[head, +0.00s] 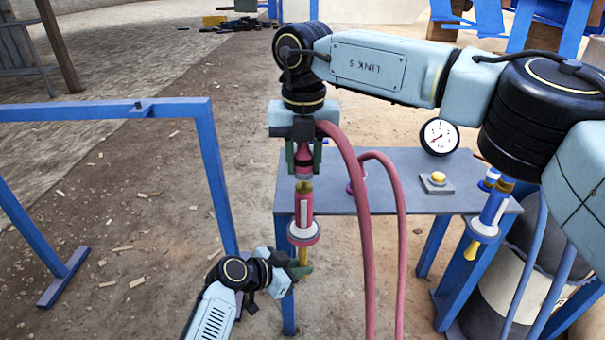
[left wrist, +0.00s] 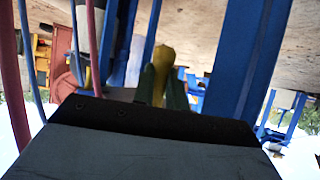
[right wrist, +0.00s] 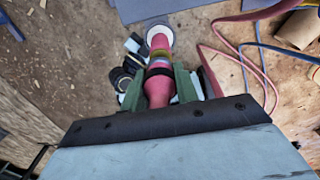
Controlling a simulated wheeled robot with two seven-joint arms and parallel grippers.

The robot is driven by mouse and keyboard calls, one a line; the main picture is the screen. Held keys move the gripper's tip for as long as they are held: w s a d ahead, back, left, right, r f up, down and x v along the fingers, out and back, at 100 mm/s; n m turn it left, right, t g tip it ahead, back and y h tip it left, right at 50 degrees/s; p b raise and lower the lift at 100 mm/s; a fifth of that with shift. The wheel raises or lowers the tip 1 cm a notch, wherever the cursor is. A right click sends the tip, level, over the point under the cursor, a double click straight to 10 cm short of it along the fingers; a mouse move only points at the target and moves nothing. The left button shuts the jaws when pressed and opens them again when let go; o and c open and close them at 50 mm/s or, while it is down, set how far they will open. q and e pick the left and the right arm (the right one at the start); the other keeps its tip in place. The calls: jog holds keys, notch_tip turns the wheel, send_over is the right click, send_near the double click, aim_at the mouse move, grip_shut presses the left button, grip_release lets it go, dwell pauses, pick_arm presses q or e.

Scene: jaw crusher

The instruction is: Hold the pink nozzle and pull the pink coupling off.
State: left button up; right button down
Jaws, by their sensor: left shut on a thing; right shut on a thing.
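The pink nozzle (head: 304,204) stands upright in front of the table's left edge, with a pale flange and a yellow tip below. My left gripper (head: 300,267) is shut on the yellow tip (left wrist: 164,62), which shows between its green fingers in the left wrist view. The pink coupling (head: 304,160) is directly above the nozzle, and my right gripper (head: 303,163) is shut on it from above. It also shows in the right wrist view (right wrist: 158,90). A brass fitting (head: 304,187) shows between coupling and nozzle. I cannot tell whether the coupling touches it.
Pink hoses (head: 366,230) hang in loops right of the nozzle. The grey table (head: 400,196) carries a pressure gauge (head: 439,136) and a yellow button box (head: 437,182). A blue nozzle (head: 490,212) hangs at its right edge. A blue frame (head: 212,160) stands left, with open ground between.

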aim_at(304, 146)
jog(key=shift+r, duration=1.9)
pick_arm(q)
jog(key=o, duration=0.8)
jog(key=shift+o, duration=0.2)
